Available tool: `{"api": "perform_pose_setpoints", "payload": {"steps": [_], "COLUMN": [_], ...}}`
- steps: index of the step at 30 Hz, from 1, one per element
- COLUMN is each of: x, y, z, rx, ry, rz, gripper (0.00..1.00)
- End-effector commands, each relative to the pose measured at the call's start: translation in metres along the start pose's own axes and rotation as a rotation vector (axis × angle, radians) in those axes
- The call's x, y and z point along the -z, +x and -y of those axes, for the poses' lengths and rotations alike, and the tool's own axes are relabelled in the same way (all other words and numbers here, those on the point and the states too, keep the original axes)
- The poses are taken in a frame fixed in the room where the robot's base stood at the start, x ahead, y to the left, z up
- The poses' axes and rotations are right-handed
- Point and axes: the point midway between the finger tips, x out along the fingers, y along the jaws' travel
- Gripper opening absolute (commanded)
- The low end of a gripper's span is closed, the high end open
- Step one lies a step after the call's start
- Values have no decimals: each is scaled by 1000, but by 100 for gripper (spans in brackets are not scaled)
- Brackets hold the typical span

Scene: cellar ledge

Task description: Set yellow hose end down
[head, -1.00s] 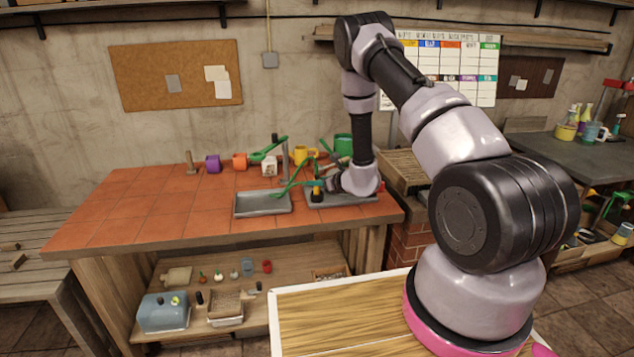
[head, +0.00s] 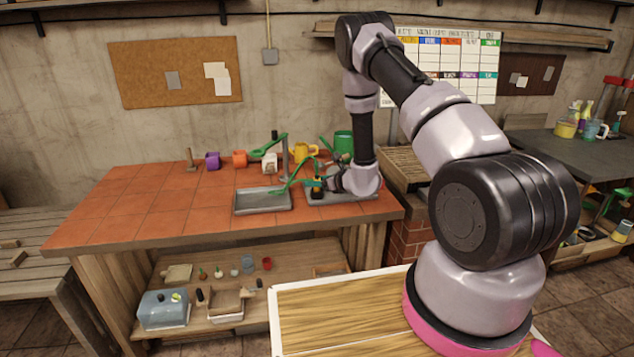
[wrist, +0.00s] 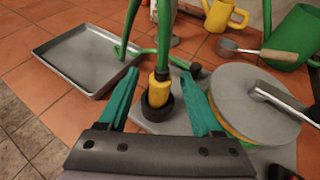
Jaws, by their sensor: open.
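The yellow hose end (wrist: 159,89) stands upright in a black ring-shaped holder (wrist: 158,108) on a grey tray or board. Its green hose (wrist: 166,40) rises from the top and loops left. My gripper (wrist: 158,86) is open, with one teal finger on each side of the hose end and a visible gap on both sides. In the head view the hose end (head: 317,183) is small beside my wrist, and the fingers are hard to make out.
An empty grey metal tray (wrist: 88,58) lies left of the hose. A round grey-topped stack (wrist: 255,102) with a metal-handled tool on it is close to the right finger. A yellow watering can (wrist: 224,14) and green can (wrist: 292,36) stand behind. Bare tiles (head: 130,200) lie left.

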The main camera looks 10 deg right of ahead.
Motion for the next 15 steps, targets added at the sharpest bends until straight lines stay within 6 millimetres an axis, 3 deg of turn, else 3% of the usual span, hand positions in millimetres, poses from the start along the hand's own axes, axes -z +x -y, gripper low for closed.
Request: {"api": "perform_pose_setpoints", "payload": {"steps": [15], "x": [0], "y": [-91], "z": [1], "rx": [2], "ry": [2], "rz": [-1], "gripper": [66]}}
